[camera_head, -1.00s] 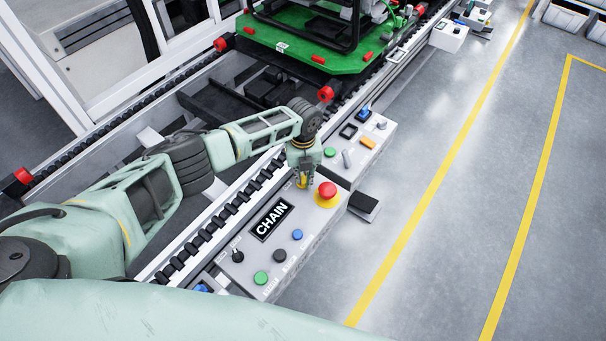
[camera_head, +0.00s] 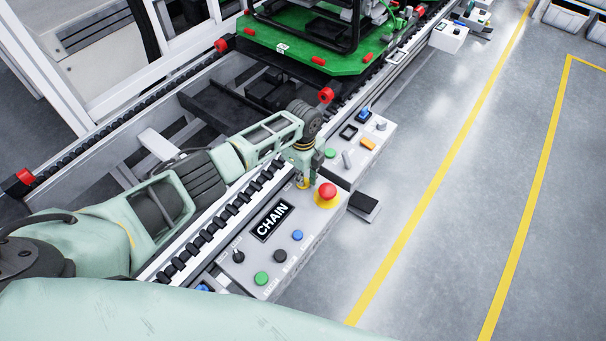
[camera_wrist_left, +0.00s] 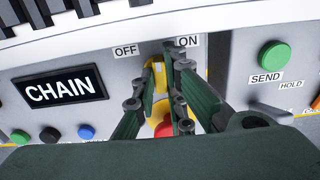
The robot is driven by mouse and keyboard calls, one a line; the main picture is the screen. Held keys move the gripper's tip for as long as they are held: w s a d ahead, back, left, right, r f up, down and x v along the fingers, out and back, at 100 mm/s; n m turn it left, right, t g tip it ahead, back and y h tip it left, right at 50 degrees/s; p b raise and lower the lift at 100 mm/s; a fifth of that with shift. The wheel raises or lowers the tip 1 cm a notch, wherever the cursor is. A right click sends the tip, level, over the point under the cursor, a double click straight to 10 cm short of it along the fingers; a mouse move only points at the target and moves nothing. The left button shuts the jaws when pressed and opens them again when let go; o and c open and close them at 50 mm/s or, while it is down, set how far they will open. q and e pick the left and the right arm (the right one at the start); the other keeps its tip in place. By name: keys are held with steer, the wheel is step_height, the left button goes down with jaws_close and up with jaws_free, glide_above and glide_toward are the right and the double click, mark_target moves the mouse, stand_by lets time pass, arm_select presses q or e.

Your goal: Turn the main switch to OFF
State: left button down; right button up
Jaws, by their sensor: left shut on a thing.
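The main switch shows as a yellow part (camera_wrist_left: 158,78) below the OFF label (camera_wrist_left: 125,51) and the ON label (camera_wrist_left: 189,41) in the left wrist view. In the head view a bit of its yellow (camera_head: 302,184) shows at the upper end of the CHAIN panel. My left gripper (camera_head: 303,177) points down at it and is shut on it. In the left wrist view the fingers (camera_wrist_left: 170,58) cover much of the switch, so its exact angle is hard to tell. My right gripper is not in view.
A red emergency button (camera_head: 327,191) is close beside the gripper. The CHAIN display (camera_head: 271,220) and several push buttons lie on the same panel. A second panel (camera_head: 345,175) with a green SEND button (camera_wrist_left: 272,55) adjoins it. A green pallet (camera_head: 300,47) stands on the conveyor behind.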

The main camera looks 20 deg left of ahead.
arm_select(q)
steer(key=n+p, duration=0.1)
steer(key=n, duration=0.4)
steer(key=shift+r+n, duration=0.1)
steer(key=shift+n, duration=0.2)
steer(key=shift+n+p, duration=0.65)
steer(key=shift+n, duration=1.15)
steer(key=shift+w+d, duration=0.1)
steer(key=c, duration=1.8)
jaws_free()
steer(key=shift+r, duration=4)
